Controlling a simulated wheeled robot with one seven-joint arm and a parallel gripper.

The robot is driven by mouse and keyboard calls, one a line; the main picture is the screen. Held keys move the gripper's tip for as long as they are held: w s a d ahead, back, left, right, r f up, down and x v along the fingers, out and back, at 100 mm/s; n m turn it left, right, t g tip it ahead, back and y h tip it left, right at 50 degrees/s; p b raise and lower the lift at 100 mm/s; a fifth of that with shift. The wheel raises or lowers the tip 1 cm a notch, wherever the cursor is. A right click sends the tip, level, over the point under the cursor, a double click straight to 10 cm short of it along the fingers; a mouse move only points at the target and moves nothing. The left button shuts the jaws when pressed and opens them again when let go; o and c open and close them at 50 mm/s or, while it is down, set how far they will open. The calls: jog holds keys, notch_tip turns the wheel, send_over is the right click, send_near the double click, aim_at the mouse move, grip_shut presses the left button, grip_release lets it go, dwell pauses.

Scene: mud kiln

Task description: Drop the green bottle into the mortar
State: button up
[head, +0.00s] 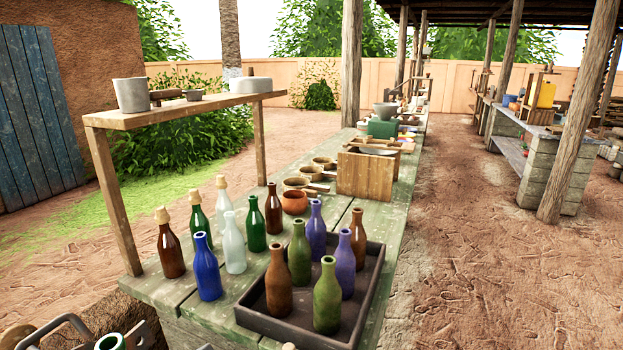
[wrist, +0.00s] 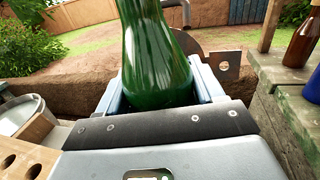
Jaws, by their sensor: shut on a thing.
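My gripper (wrist: 158,88) is shut on a green glass bottle (wrist: 155,60), with one blue-grey finger on each side of it. The bottle's upper end is cut off in the wrist view. In the head view the mouth of the held bottle (head: 110,342) shows at the bottom left edge, off the bench's near left side. No vessel is clearly the mortar. A grey bowl (head: 386,109) stands far back on the bench, and a pale round vessel (wrist: 22,122) is partly in view at the left of the wrist view; I cannot tell whether either is it.
The green plank bench (head: 180,275) holds several bottles, some in a dark tray (head: 262,322). A wooden shelf (head: 190,108) with pots stands above its left side. A wooden crate (head: 365,172) stands further back. Open dirt ground (head: 470,270) lies to the right.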

jog(key=o, duration=1.3)
jog(key=shift+c, duration=0.2)
jog(key=s+d, duration=0.1)
jog(key=d, duration=0.6)
jog(key=shift+s+d+b, duration=0.2)
jog(key=shift+d+b, duration=0.1)
jog(key=shift+d, duration=0.05)
jog(key=s+d+f+n+t+h, duration=0.25)
jog(key=d+f+h, duration=0.2)
jog(key=d, duration=0.35)
jog(key=s+d+f+n+t+h, duration=0.1)
jog(key=s+d+f+t+h, duration=0.3)
jog(key=d, duration=0.3)
jog(key=s+d+f+n+t+h, duration=0.25)
jog(key=s+d+f, duration=0.2)
jog(key=d, duration=0.35)
jog(key=s+d+r+n+t+h, duration=0.1)
jog(key=s+d+r+n+h, duration=0.2)
jog(key=s+d+r+n, duration=0.2)
jog(key=s+d+r+n+t+h, duration=0.1)
jog(key=s+d+r+n+h, duration=0.2)
jog(key=s+d+r+n, duration=0.2)
jog(key=s+d+n, duration=0.3)
jog(key=s+n, duration=0.1)
jog(key=s, duration=0.2)
jog(key=shift+d+r+t+h, duration=0.3)
jog(key=shift+d+r+h, duration=0.1)
